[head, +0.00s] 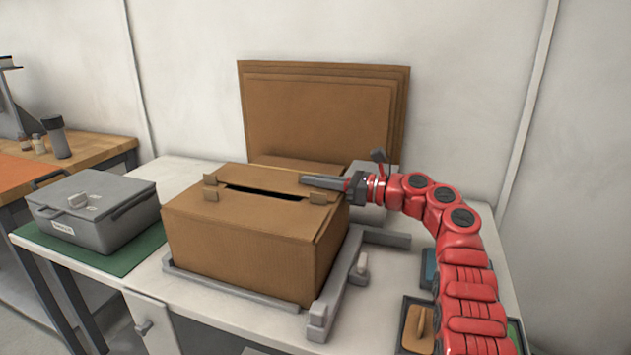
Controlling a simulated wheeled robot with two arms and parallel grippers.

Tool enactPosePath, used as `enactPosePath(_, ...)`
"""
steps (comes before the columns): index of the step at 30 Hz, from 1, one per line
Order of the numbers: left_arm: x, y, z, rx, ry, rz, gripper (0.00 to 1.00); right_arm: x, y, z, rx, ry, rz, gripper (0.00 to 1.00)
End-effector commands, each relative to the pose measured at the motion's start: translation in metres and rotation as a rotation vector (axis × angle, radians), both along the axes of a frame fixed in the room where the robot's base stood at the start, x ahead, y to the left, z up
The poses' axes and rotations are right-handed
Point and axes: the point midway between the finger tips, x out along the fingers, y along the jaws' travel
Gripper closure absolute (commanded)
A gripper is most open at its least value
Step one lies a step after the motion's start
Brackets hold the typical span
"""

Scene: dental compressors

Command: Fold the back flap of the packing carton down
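The brown packing carton (240,235) sits on the white table in the head view. Its top shows a back flap (260,178) lying nearly flat and a front panel sloping toward the viewer, with a dark narrow slot between them. Small brown tabs stand at the left and right ends of the slot. My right gripper (308,180) reaches in from the right, its fingers together as one grey bar, over the right end of the back flap. It seems to touch the flap, but I cannot be sure. My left gripper is out of view.
A grey L-shaped frame (338,290) borders the carton at the front and right. A grey case (95,222) on a green mat stands left. Flat cardboard sheets (318,115) lean on the wall behind. A tray (405,340) lies front right.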

Motion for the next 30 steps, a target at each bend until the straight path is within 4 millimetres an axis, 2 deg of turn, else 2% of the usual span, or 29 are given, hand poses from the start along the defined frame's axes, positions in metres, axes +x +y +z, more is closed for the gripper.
enactPosePath(6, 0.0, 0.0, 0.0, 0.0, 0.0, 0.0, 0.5, 0.0, 0.0, -0.001, -0.001, 0.001, 0.0, 1.0)
enactPosePath(7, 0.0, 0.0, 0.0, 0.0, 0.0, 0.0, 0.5, 0.0, 0.0, -0.001, -0.001, 0.001, 0.0, 0.91)
enactPosePath(9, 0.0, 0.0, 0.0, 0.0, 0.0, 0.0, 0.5, 0.0, 0.0, -0.001, -0.001, 0.001, 0.0, 0.78)
enactPosePath(11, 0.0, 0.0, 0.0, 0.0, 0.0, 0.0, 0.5, 0.0, 0.0, -0.001, -0.001, 0.001, 0.0, 0.67)
enactPosePath(12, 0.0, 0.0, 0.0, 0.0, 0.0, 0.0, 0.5, 0.0, 0.0, -0.001, 0.0, 0.001, 0.0, 0.65)
enactPosePath(23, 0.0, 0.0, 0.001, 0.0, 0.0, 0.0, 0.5, -0.001, -0.006, 0.0, 0.001, 0.001, -0.002, 0.65)
enactPosePath(26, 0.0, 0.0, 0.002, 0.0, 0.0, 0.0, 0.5, -0.005, -0.019, 0.001, 0.002, 0.0, -0.004, 0.65)
enactPosePath(30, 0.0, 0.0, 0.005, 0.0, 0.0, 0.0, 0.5, -0.015, -0.051, 0.0, 0.0, 0.0, -0.004, 0.65)
